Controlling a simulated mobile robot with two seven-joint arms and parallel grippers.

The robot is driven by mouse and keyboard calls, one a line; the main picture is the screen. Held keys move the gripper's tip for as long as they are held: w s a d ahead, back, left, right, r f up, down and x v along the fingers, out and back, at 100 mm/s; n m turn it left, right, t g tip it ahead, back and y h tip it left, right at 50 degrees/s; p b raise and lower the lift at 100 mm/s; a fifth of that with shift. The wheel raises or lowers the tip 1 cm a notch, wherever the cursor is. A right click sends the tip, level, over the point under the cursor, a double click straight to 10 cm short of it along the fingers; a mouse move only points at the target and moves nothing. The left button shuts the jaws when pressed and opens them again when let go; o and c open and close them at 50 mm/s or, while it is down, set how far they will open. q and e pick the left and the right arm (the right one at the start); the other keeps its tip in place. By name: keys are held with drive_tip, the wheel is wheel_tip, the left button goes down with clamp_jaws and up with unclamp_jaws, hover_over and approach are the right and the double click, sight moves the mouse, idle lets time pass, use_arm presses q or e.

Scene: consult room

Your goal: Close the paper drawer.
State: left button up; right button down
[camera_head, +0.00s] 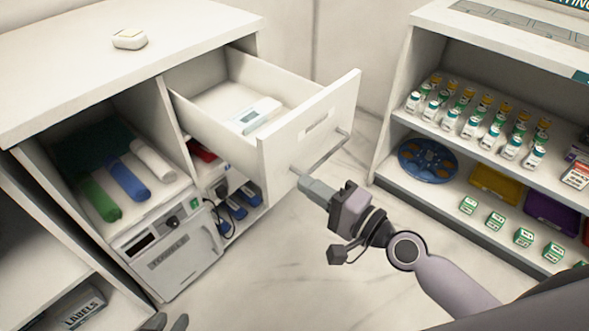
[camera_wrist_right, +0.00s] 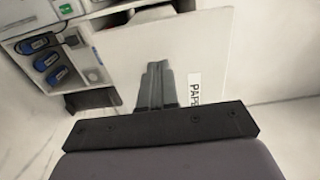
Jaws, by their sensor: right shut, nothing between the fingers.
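The paper drawer (camera_head: 285,145) is white and pulled well out of the cabinet. A white pack with a pale teal band (camera_head: 254,115) lies inside. In the right wrist view the drawer front (camera_wrist_right: 125,60) fills the middle, with a partly visible label reading "PAPE" (camera_wrist_right: 195,88). My right gripper (camera_head: 302,182) is shut and empty, its fingertips at the lower part of the drawer front. Its closed fingers (camera_wrist_right: 157,66) point at the front in the wrist view; I cannot tell whether they touch. My left gripper (camera_head: 168,322) barely shows at the bottom edge, its two tips apart.
Rolls (camera_head: 127,180) and a grey machine (camera_head: 175,255) fill the left compartment. A shelf unit (camera_head: 395,120) with bottles stands right. Open floor (camera_head: 270,280) lies below the drawer.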

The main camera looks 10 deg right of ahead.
sight(282, 169)
drive_tip(key=shift+x, duration=2.15)
use_arm(q)
drive_tip(key=shift+d+r, duration=0.1)
drive_tip(key=shift+r, duration=0.3)
